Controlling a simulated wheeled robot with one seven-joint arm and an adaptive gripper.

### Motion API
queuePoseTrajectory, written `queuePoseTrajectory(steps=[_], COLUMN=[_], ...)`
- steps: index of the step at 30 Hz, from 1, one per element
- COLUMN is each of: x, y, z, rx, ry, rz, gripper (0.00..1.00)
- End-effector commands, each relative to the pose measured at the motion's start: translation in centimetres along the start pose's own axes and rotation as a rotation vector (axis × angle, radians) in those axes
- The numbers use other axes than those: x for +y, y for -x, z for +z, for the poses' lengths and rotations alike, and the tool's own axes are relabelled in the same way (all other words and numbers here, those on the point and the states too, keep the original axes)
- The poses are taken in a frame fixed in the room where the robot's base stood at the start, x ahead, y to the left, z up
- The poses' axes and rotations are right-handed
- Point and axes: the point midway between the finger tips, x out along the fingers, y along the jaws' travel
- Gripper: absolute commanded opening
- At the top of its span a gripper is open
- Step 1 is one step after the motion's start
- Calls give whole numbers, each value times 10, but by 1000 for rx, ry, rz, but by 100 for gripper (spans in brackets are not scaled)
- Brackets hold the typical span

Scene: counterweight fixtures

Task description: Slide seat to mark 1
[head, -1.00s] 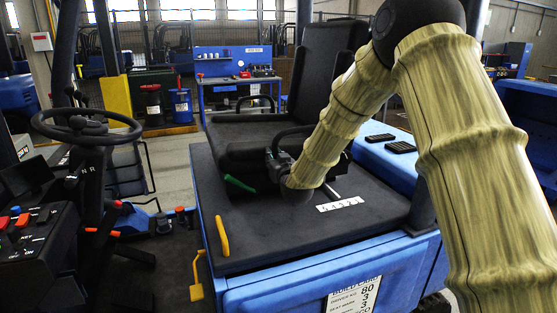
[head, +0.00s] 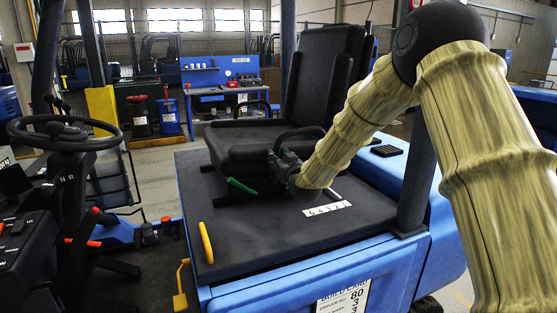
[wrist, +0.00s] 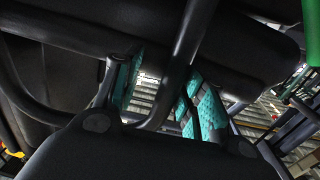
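The black seat (head: 325,75) stands on the dark top of a blue base (head: 280,225). A curved black bar (wrist: 180,75) at the seat's side crosses between my gripper's teal-padded fingers in the wrist view. My gripper (head: 285,165) is closed around this bar, low at the seat's front right; some light shows beside the bar, and the exact contact is partly hidden. A white number strip (head: 328,208) lies on the base just right of my gripper. A thin white pointer (head: 334,194) ends near the strip's right part. The digits are too small to read surely. A green lever (head: 242,186) sticks out below the seat.
A yellow handle (head: 206,243) is on the base's left edge. A steering wheel (head: 65,132) and control panel are at the left. A dark post (head: 415,180) rises at the base's right. A blue workbench (head: 222,88) stands behind.

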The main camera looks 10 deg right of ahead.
Motion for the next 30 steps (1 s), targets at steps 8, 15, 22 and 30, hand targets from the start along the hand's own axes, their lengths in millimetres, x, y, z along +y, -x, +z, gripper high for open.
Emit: queuePoseTrajectory(steps=[8,15,22,30], x=[-3,-3,-1,0], y=[4,36,79,113], z=[0,1,0,1], rx=[-1,-3,-2,-1], ry=[0,-1,-2,-2], rz=[-4,-5,-3,-2], gripper=[41,41,41,41])
